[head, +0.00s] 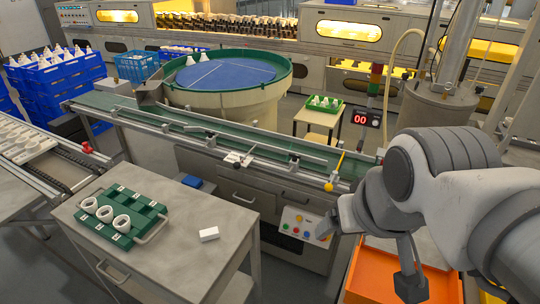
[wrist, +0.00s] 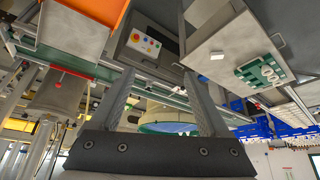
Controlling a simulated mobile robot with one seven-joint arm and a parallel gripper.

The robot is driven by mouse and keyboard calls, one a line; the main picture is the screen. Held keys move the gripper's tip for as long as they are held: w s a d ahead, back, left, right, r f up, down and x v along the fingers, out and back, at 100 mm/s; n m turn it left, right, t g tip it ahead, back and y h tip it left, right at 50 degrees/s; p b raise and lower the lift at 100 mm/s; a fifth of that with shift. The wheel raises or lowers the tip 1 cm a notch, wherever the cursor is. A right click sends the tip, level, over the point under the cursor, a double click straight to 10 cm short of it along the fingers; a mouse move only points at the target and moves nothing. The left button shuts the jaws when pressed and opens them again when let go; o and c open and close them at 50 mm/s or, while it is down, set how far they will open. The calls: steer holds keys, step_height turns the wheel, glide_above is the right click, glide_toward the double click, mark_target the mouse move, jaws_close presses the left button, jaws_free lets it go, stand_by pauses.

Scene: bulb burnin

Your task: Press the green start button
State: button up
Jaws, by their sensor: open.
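The control panel (head: 303,224) is a pale plate with small coloured buttons on the front of the conveyor's cabinet. The green button (head: 285,226) looks to be at its left side, with a red one and others near it; they are tiny. The panel also shows, upside down, in the wrist view (wrist: 144,43), beyond and between the fingertips. My gripper (head: 366,262) is at the right of the panel in the head view, its fingers spread and empty. In the wrist view both fingers (wrist: 157,76) stand wide apart. I see no contact with the panel, though one finger overlaps its right edge in the head view.
An orange bin (head: 385,272) lies below my gripper. A grey table (head: 185,250) with a green tray (head: 122,213) and a white block (head: 209,234) stands at the left. The conveyor (head: 235,135) runs above the panel, with a yellow-knobbed lever (head: 329,186).

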steer(key=shift+d, duration=0.1)
jaws_close()
stand_by(1.5)
